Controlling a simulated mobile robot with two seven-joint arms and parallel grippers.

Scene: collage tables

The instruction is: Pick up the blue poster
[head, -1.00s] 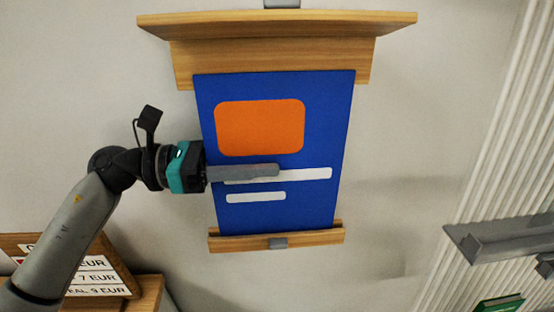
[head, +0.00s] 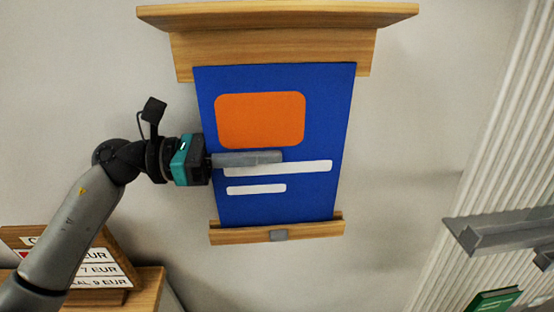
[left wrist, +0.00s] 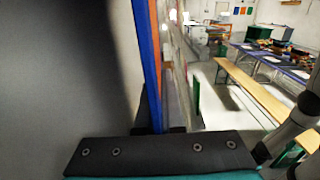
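The blue poster (head: 320,110) is a flat panel with an orange block and two white bars. It stands upright in a wooden wall holder, between an upper wooden board (head: 275,50) and a lower wooden ledge (head: 230,236). My left gripper (head: 283,157) reaches in from the left. One grey finger lies across the poster's front near the upper white bar; the other finger is hidden. In the left wrist view the poster (left wrist: 151,60) shows nearly edge-on ahead of the gripper. Whether the fingers press on it cannot be seen.
A price sign (head: 92,262) stands on a wooden surface at the lower left. A grey metal ledge (head: 490,237) and a green item (head: 492,301) are at the right, by a slatted wall (head: 490,120). The left wrist view shows a bench (left wrist: 245,90).

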